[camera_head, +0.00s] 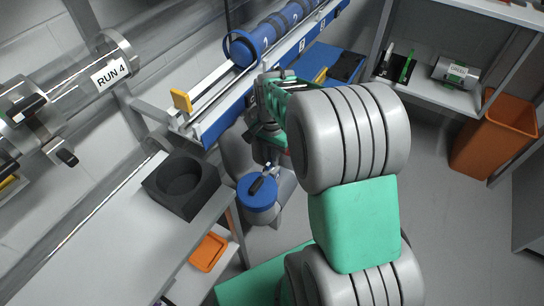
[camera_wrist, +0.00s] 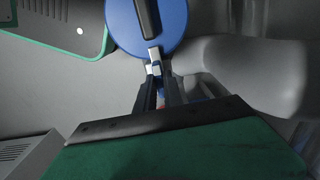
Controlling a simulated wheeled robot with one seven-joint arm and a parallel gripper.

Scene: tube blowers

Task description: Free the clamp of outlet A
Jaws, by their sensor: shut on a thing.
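A blue round lid (camera_head: 258,203) with a dark bar handle sits on a pale cylindrical body below the blue rail in the head view. The lid also shows at the top of the wrist view (camera_wrist: 174,28). A small pale metal clamp piece (camera_wrist: 154,60) stands at the lid's near edge, by my fingertips. My gripper (camera_wrist: 157,78) is shut on this piece, its dark fingers pointing at the lid. In the head view my gripper (camera_head: 267,165) is just above the lid, partly hidden by my arm. No outlet letter is readable on the lid.
A blue rail (camera_head: 235,110) carries blue carriers (camera_head: 262,42). A dark block with a round recess (camera_head: 182,187) stands on the grey bench at left. The tube marked RUN 4 (camera_head: 110,73) is upper left. An orange bin (camera_head: 492,140) stands at right; floor between is clear.

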